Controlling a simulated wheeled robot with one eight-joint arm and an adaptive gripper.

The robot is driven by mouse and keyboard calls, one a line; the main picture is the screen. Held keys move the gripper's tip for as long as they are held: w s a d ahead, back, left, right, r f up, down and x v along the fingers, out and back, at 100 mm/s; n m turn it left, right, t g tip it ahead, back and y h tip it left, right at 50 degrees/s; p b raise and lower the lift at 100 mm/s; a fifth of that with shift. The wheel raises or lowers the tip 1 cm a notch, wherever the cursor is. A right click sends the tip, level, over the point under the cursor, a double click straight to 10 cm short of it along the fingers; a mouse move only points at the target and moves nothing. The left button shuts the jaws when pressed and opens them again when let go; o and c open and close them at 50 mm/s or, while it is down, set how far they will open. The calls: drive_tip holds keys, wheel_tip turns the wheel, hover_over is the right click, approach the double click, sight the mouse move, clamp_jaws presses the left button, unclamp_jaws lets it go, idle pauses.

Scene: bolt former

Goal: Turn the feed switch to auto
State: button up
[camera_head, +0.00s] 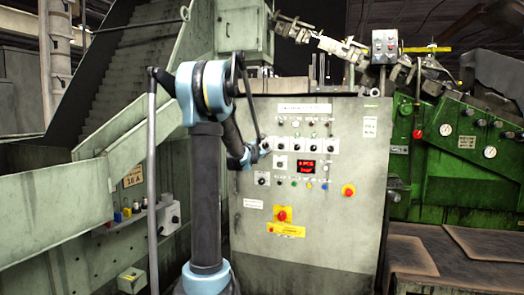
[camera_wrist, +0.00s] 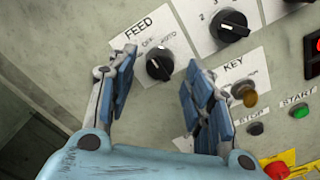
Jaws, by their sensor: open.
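The feed switch (camera_wrist: 160,65) is a black rotary knob on a white plate marked FEED, OFF and AUTO in the wrist view. A pale mark shows on the knob, but I cannot tell for sure which position it points to. My gripper (camera_wrist: 161,58) is open, with one blue-padded finger on each side of the knob in the picture. I see no clear contact. In the head view my gripper (camera_head: 258,150) is at the left end of the knob row on the grey control cabinet (camera_head: 330,250), and it hides the feed switch there at least partly.
A numbered black knob (camera_wrist: 229,26) sits right of the feed switch. Below it are the KEY switch (camera_wrist: 243,92), a dark stop button (camera_wrist: 255,128) and a green start button (camera_wrist: 301,110). A red-and-yellow main switch (camera_head: 282,215) and an emergency stop (camera_head: 348,190) are lower on the cabinet.

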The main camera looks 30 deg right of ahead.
drive_tip(key=shift+w+d, duration=0.45)
drive_tip(key=shift+d, duration=0.1)
drive_tip(key=c, duration=1)
drive_tip(key=shift+a, duration=0.2)
drive_tip(key=shift+c, duration=0.2)
drive_tip(key=shift+d, duration=0.1)
